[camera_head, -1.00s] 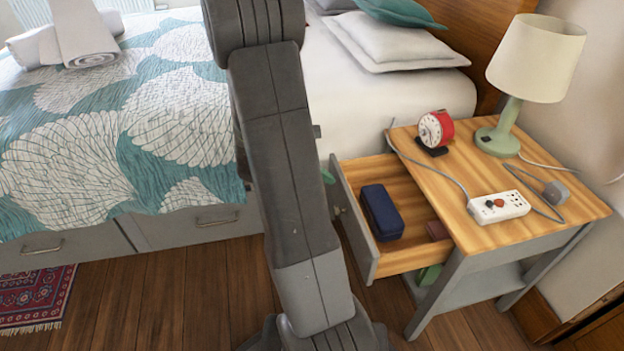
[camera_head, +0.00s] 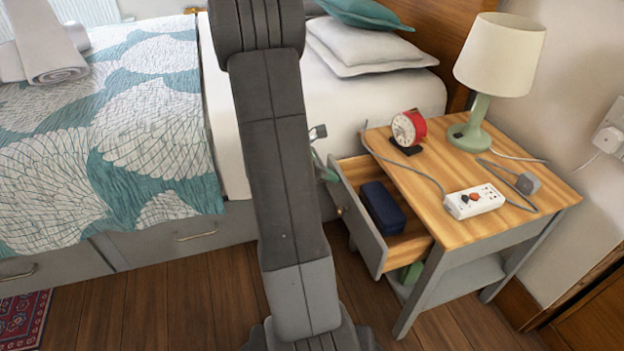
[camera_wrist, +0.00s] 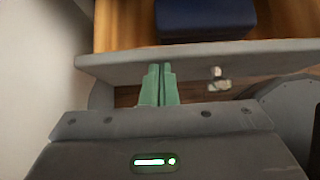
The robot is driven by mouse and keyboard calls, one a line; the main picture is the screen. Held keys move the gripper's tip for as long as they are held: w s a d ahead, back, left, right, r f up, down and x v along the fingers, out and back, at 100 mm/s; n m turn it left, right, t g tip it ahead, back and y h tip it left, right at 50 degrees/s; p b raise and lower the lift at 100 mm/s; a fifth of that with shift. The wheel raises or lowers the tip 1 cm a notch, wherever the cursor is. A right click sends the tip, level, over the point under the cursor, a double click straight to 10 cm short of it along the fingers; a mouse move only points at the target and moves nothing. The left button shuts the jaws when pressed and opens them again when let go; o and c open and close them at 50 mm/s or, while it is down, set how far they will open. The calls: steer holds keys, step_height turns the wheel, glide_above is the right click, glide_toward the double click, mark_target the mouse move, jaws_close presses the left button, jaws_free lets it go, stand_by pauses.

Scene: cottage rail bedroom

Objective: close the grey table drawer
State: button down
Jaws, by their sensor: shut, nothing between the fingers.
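The grey table drawer (camera_head: 360,222) is part-way open in the wooden-topped grey bedside table (camera_head: 425,180). A dark blue case (camera_head: 383,207) lies inside it. In the wrist view the drawer front (camera_wrist: 255,53) runs across the picture, with its small knob (camera_wrist: 218,80) to the right of my fingers. My gripper (camera_wrist: 160,70) is shut and empty, its green fingertips at the outer face of the drawer front, left of the knob. They look in contact or nearly so. In the head view my arm hides much of the gripper; a green part shows by the drawer's far end.
On the table top stand a red clock (camera_head: 408,128), a lamp (camera_head: 495,60) and a white power strip (camera_head: 473,200) with cables. The bed (camera_head: 130,130) is close on the left. Wooden floor (camera_head: 190,300) is clear in front.

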steer(key=w+d, duration=0.1)
steer(key=d, duration=0.2)
steer(key=w+d, duration=0.1)
steer(key=d, duration=0.2)
steer(key=w+d, duration=0.1)
steer(key=d, duration=0.2)
steer(key=shift+d, duration=0.35)
